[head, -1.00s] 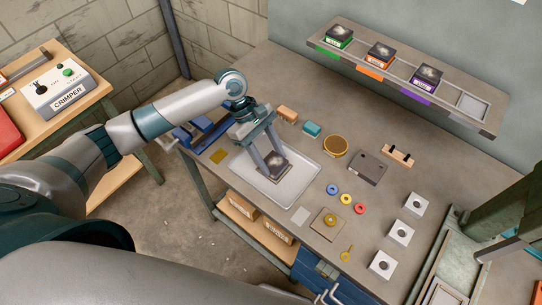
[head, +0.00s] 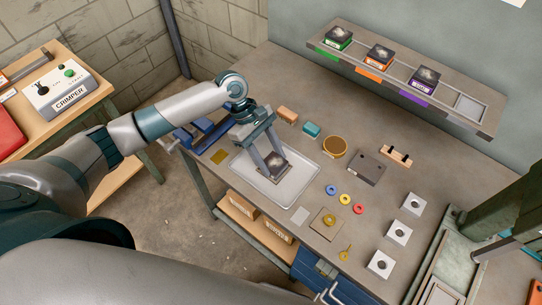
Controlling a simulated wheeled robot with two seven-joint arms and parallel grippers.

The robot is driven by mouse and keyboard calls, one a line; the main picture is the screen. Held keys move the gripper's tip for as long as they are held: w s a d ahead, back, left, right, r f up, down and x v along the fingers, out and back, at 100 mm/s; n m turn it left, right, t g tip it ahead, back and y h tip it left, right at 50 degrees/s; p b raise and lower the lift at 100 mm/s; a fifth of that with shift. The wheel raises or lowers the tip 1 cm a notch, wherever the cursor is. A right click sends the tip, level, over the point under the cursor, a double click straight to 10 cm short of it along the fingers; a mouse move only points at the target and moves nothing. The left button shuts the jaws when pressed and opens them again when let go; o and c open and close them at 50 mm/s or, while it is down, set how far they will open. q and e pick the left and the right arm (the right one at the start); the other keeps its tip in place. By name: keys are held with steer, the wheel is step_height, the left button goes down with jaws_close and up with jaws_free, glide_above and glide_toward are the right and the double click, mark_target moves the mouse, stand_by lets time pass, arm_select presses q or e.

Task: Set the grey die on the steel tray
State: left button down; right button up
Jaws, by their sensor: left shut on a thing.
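The grey die (head: 273,167) is a dark square block with a paler patch on top. It is between the fingertips of my left gripper (head: 271,160), which is shut on it. My right gripper is not in view.
A shelf (head: 455,94) behind holds green, orange and purple labelled dies and one empty square place. A brown round tin (head: 334,147), a dark grey plate (head: 367,167), coloured rings and white blocks (head: 398,233) lie right of the tray. The tray's right part is bare.

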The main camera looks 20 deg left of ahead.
arm_select(q)
steer(key=shift+r, duration=0.1)
stand_by(0.3)
stand_by(0.3)
steer(key=c, duration=0.8)
jaws_free()
steer(key=shift+b+v, duration=2.25)
steer(key=shift+v, duration=6.4)
steer(key=shift+s, duration=0.15)
